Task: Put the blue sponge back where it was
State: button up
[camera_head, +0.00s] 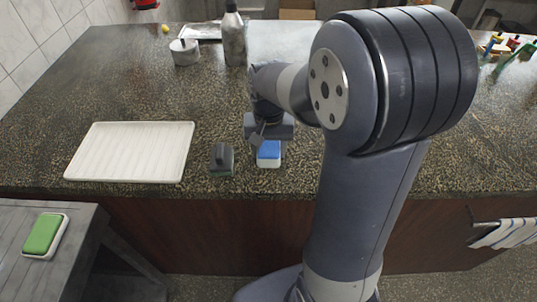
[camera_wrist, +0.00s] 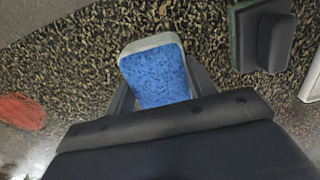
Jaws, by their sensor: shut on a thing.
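The blue sponge (camera_head: 269,150) is near the front edge of the speckled counter, with a pale layer or base under its blue top. It shows from above in the wrist view (camera_wrist: 155,75), between the two dark fingers. My gripper (camera_head: 268,136) points down over the sponge and is shut on its sides; the fingers show in the wrist view (camera_wrist: 160,88). I cannot tell whether the sponge touches the counter or is slightly above it.
A dark-handled scrubber (camera_head: 221,159) stands just left of the sponge. A white ribbed tray (camera_head: 130,152) lies further left. A green sponge (camera_head: 43,235) with a pale base is on the grey side table (camera_head: 80,222). A bottle (camera_head: 234,40) and a pot (camera_head: 184,53) stand behind.

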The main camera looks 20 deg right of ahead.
aim_at(269, 145)
jog(key=shift+f, duration=1.45)
jog(key=shift+f, duration=0.2)
jog(key=o, duration=1)
notch_tip(269, 145, up, 12)
jog(key=shift+r, duration=0.25)
